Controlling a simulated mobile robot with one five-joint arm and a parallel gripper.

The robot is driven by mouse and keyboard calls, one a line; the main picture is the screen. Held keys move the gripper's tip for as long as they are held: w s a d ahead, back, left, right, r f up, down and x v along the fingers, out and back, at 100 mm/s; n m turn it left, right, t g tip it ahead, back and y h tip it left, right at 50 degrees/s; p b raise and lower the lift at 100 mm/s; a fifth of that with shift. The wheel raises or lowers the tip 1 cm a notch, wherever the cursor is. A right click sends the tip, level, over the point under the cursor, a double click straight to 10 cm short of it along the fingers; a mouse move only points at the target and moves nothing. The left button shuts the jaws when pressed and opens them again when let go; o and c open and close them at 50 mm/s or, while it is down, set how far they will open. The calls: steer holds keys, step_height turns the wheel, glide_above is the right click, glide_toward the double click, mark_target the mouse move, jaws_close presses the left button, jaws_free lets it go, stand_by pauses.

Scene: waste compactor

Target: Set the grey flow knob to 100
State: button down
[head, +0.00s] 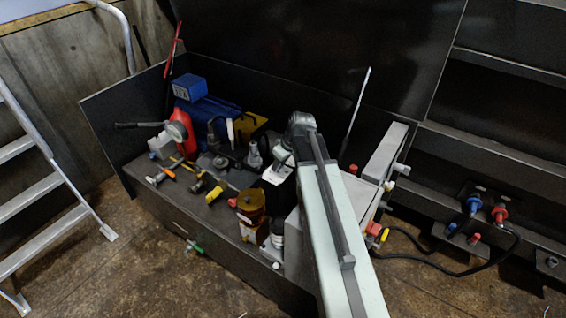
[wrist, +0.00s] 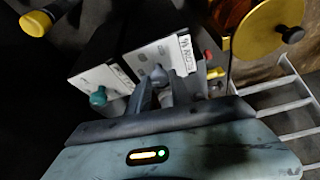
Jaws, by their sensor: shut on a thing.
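In the wrist view a grey knob (wrist: 160,76) stands on a white panel (wrist: 150,52) beside a printed label that seems to read FLOW. My gripper (wrist: 173,84) has one finger on either side of the knob and is shut on it. The fingers partly cover the knob, and its pointer and scale cannot be read. In the head view my gripper (head: 284,158) is at the far end of my arm, close to a small white-topped unit (head: 280,172) on the bench. The knob cannot be made out there.
A teal knob (wrist: 98,97) is left of my gripper, and a red knob (wrist: 208,55) is to the right. A yellow disc (wrist: 266,28) is at upper right. Tools, a blue box (head: 189,86) and an amber container (head: 251,204) crowd the bench. A ladder (head: 45,170) stands at left.

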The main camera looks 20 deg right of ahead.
steer(key=m, duration=0.2)
steer(key=m+h, duration=0.2)
steer(key=m, duration=0.1)
steer(key=shift+w+a+m, duration=0.1)
steer(key=shift+a+m, duration=0.2)
steer(key=m+h, duration=0.1)
steer(key=m, duration=0.2)
steer(key=m+h, duration=0.1)
steer(key=m, duration=0.2)
steer(key=shift+w+a+h, duration=0.15)
steer(key=shift+a+h, duration=0.05)
steer(key=shift+h, duration=0.1)
steer(key=m+g, duration=0.1)
steer(key=m, duration=0.2)
steer(key=m+g+h, duration=0.1)
steer(key=m, duration=0.2)
steer(key=shift+w+a+m, duration=0.15)
steer(key=shift+w+m, duration=0.05)
steer(key=shift+m, duration=0.1)
steer(key=m+g, duration=0.1)
steer(key=m, duration=0.1)
steer(key=m+g, duration=0.1)
steer(key=m, duration=0.2)
steer(key=shift+w+h, duration=0.15)
steer(key=shift+h, duration=0.25)
steer(key=shift+m+g, duration=0.3)
steer(key=shift+m, duration=0.1)
steer(key=c, duration=1.2)
jaws_free()
